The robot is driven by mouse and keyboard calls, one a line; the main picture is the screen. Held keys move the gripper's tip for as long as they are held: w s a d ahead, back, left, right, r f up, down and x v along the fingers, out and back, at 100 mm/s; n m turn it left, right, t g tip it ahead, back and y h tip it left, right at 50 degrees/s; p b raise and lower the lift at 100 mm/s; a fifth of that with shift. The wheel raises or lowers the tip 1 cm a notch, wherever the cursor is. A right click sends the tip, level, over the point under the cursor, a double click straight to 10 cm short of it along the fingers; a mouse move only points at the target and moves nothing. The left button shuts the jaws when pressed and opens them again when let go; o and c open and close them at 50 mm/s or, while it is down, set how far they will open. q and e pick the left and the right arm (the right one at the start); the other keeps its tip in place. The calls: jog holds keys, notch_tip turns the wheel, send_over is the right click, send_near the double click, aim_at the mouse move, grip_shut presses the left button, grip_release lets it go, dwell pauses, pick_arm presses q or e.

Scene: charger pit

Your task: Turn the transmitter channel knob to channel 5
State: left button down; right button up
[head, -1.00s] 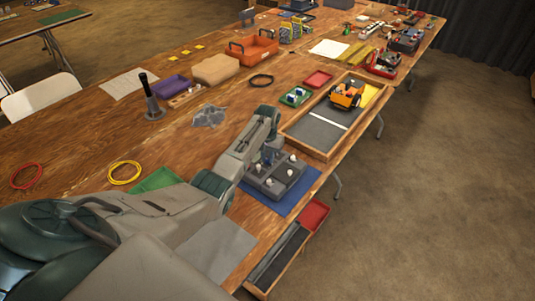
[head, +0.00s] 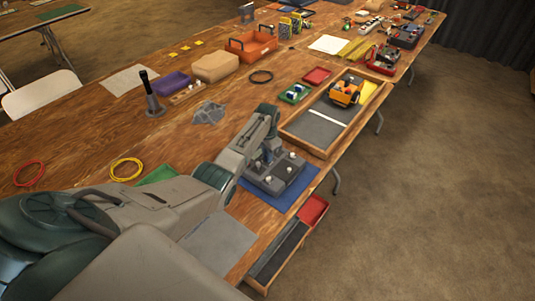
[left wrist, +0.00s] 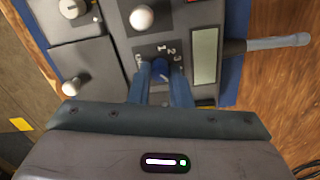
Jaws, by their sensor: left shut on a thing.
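The grey transmitter (head: 290,170) lies on a blue mat (head: 297,196) near the table's right edge. My left gripper (head: 266,157) points down over the transmitter. In the left wrist view its two blue-grey fingers (left wrist: 160,72) are shut on the knob from either side. The fingers hide part of the knob and some numbers, so I cannot read its setting. My right gripper is not in view.
White-topped sticks (left wrist: 141,18) and a pale display (left wrist: 204,55) sit close to the knob. A grey antenna-like rod (left wrist: 279,42) sticks out beside the display. A wooden tray (head: 318,148) with an orange vehicle (head: 346,92) stands beyond the mat.

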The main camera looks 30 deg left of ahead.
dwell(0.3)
pick_arm(q)
jog(key=c, duration=1.3)
grip_release()
jog(key=shift+c, duration=0.2)
jog(key=shift+r, duration=0.15)
jog(key=shift+r, duration=0.3)
notch_tip(320, 180, up, 10)
jog(key=b, duration=0.2)
